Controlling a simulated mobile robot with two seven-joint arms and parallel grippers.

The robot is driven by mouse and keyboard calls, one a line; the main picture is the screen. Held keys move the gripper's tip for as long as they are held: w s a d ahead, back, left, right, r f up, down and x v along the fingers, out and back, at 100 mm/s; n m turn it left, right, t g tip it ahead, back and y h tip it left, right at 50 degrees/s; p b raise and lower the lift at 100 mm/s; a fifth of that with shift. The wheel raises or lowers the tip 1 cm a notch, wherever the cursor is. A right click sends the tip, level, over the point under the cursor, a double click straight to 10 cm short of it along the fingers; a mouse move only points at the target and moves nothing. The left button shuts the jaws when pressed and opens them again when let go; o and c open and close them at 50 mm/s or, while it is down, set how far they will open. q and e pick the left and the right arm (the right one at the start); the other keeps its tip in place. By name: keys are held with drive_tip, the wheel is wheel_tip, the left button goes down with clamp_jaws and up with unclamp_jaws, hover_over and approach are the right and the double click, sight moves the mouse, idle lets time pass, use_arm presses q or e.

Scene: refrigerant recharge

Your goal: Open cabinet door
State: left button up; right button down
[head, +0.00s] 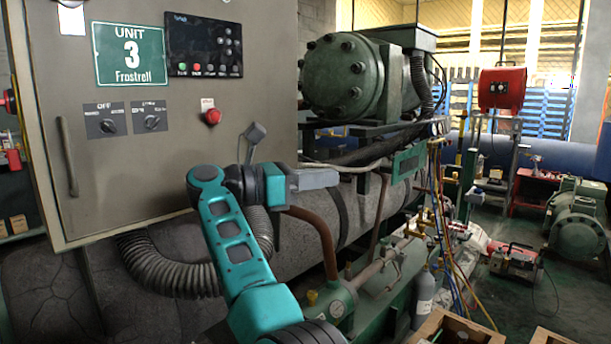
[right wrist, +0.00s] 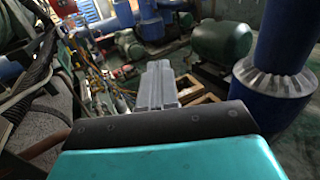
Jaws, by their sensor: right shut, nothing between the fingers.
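The grey cabinet (head: 120,185) stands at the left of the head view, with a green UNIT 3 sign, a dark control panel, two switches and a red button on its front. A vertical bar handle (head: 67,157) is near the left edge of the door. The door looks shut. My right gripper (head: 328,179) is in front of the machine, to the right of the cabinet's lower right corner. It is shut and empty, and points right, away from the handle. It also shows in the right wrist view (right wrist: 158,72). My left gripper is not in view.
A large green compressor (head: 350,77) is right of the cabinet. A ribbed hose (head: 170,270) hangs below the cabinet. Wooden crates (head: 455,328) and a grey bottle (head: 424,298) are at lower right. A red box (head: 501,88) stands farther back. Some dark floor is clear at right.

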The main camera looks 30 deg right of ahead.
drive_tip(key=shift+w+a, duration=0.35)
drive_tip(key=shift+w, duration=0.5)
drive_tip(key=shift+w+a, duration=0.3)
drive_tip(key=shift+w, duration=0.5)
